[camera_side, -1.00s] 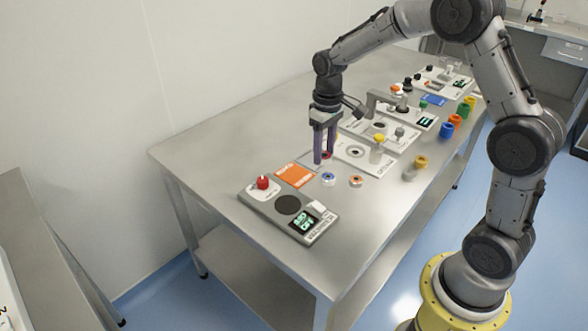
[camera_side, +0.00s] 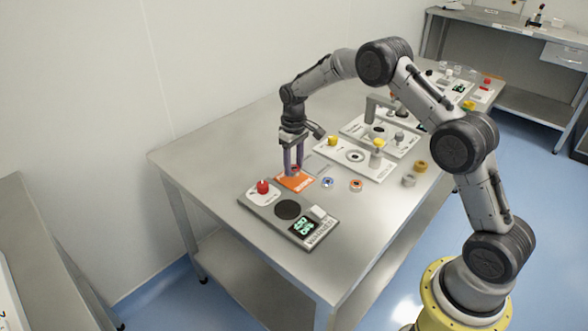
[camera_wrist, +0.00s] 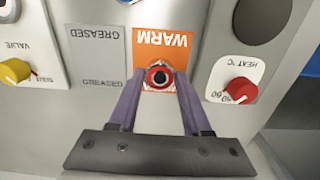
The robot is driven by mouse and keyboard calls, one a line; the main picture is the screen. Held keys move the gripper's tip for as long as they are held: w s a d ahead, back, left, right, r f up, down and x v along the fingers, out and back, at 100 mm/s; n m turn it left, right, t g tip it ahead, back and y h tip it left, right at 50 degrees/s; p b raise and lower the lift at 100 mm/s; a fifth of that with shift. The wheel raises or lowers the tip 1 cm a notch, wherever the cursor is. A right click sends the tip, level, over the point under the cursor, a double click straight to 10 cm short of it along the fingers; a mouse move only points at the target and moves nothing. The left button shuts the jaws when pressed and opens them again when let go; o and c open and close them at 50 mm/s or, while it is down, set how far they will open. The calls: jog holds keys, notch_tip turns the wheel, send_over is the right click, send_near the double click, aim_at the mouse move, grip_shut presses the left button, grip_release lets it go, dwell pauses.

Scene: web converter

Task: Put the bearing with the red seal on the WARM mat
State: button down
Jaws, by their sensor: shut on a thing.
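The bearing with the red seal (camera_wrist: 159,78) is between my gripper's fingertips, over the orange WARM mat (camera_wrist: 176,52) in the wrist view. My gripper (camera_side: 294,172) is shut on this bearing, and in the side view it stands above the WARM mat (camera_side: 296,184). In the side view the fingers partly hide the bearing. I cannot tell whether the bearing touches the mat or is held just above it.
A grey GREASED mat (camera_wrist: 97,55) lies beside the WARM mat. A heater unit with a red knob (camera_side: 263,187) and dark round plate (camera_side: 287,209) stands in front. A blue-sealed bearing (camera_side: 327,183) and an orange-sealed bearing (camera_side: 356,185) lie to the right.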

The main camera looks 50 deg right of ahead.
aim_at(294, 168)
jog(key=shift+f, duration=0.9)
jog(key=shift+f, duration=0.15)
jog(key=shift+c, duration=1.8)
grip_release()
notch_tip(294, 168, up, 12)
jog(key=shift+r, duration=0.25)
